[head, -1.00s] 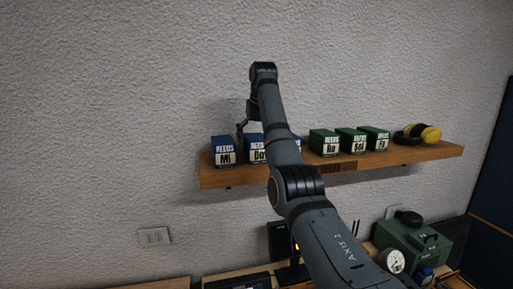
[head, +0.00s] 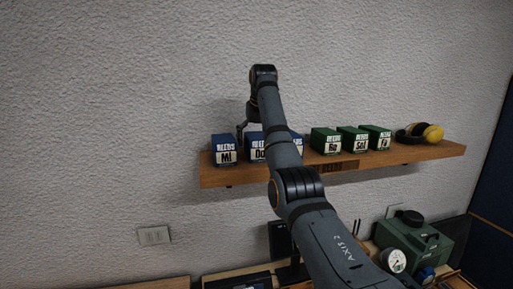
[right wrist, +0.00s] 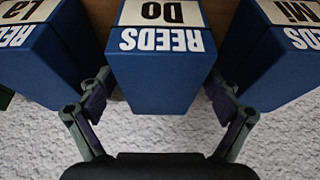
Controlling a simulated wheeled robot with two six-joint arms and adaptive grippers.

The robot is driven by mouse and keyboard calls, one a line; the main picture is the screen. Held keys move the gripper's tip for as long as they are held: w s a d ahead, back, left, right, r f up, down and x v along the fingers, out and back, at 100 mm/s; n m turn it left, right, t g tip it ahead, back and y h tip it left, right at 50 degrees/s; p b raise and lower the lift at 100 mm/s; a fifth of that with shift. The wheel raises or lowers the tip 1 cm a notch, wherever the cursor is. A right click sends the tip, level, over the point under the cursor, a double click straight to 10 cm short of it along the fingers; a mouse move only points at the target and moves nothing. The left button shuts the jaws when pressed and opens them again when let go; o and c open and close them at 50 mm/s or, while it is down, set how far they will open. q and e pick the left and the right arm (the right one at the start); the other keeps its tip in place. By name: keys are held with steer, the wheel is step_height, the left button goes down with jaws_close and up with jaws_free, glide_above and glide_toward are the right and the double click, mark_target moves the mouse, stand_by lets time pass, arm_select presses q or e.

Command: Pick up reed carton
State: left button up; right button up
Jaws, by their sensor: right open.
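Blue reed cartons stand on a wooden shelf (head: 430,153). The one marked "Mi" (head: 224,151) is at the left, "Do" (head: 257,150) is beside it, and a third (head: 298,145) is mostly hidden behind my right arm. In the right wrist view the "Do" carton (right wrist: 160,75) is in the middle, with "La" (right wrist: 38,62) at the left and "Mi" (right wrist: 272,62) at the right. My right gripper (right wrist: 160,88) is open, with one finger on each side of the "Do" carton, in the gaps beside its neighbours. Finger contact cannot be told. My left gripper is not in view.
Green cartons marked "Re" (head: 326,142), "Sol" (head: 353,140) and "Fa" (head: 376,138) stand further right on the shelf. Yellow and black earmuffs (head: 428,132) lie at its right end. A green machine (head: 420,240) with a gauge (head: 394,261) is below. The textured wall is close behind.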

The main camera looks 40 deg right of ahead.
steer(key=c, duration=1.5)
steer(key=shift+r, duration=0.1)
